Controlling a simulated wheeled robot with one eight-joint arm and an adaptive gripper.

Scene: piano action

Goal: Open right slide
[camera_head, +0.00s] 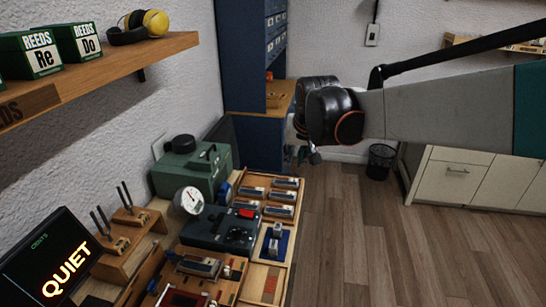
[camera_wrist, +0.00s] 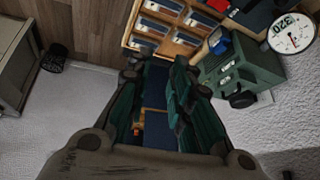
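I cannot tell for sure which part is the right slide. A blue holder with metal pieces (camera_head: 279,242) sits on the workbench, right of the dark box with a red part (camera_head: 222,228). A metal piece (camera_head: 199,265) lies at the front of the bench. My gripper (camera_head: 303,155) is in the air beyond and right of the bench, apart from everything on it. In the wrist view my gripper (camera_wrist: 158,68) has its fingers apart, with the blue cabinet showing between them and nothing held.
A wooden tray of metal blocks (camera_head: 270,196), a green machine (camera_head: 192,168) and a round gauge (camera_head: 189,200) stand on the bench. A QUIET sign (camera_head: 62,270) is at lower left. A shelf (camera_head: 100,60) juts out above. The wooden floor (camera_head: 370,240) at right is clear.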

